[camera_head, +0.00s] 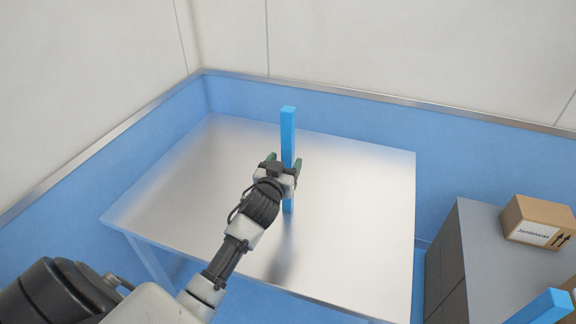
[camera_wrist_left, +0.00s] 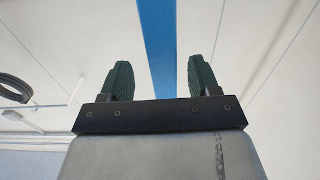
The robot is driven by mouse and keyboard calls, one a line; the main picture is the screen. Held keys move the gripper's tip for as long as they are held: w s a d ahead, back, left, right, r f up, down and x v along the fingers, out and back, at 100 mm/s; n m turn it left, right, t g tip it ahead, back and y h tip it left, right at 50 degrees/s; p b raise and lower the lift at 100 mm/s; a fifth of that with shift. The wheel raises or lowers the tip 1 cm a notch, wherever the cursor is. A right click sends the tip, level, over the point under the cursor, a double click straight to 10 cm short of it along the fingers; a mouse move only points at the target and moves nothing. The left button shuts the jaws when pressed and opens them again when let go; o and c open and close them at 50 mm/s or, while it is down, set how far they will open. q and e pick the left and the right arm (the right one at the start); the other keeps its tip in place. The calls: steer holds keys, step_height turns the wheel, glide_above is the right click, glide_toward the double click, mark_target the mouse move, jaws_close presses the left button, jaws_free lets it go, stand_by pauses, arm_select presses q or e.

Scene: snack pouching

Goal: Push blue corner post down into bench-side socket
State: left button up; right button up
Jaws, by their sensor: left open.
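The blue corner post (camera_head: 288,128) stands about upright in the middle of the head view, in front of the steel bench top. Its lower end shows below my left gripper (camera_head: 284,161). I cannot tell whether that end touches anything. My left gripper is open, with its two dark green fingers on either side of the post. In the left wrist view the post (camera_wrist_left: 158,40) runs between the spread fingers of the gripper (camera_wrist_left: 160,76), with a gap on each side. I cannot make out the bench-side socket. My right gripper is not in view.
The steel bench (camera_head: 360,190) has a bare top around the post. A cardboard box (camera_head: 537,217) sits on a grey cabinet (camera_head: 490,245) at the right. Another blue bar (camera_head: 543,308) shows at the bottom right. Blue-based walls close off the back and left.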

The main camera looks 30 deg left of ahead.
arm_select(q)
steer(key=shift+f+p+x, duration=0.1)
steer(key=shift+p+x, duration=0.15)
steer(key=shift+x, duration=1.15)
steer(key=shift+f+p+x, duration=0.15)
steer(key=shift+p+x, duration=0.05)
steer(key=shift+x, duration=1.15)
steer(key=shift+a, duration=0.1)
steer(key=shift+s, duration=0.1)
steer(key=shift+c, duration=0.2)
steer(key=c, duration=0.9)
steer(key=shift+c, duration=0.7)
steer(key=shift+r, duration=0.15)
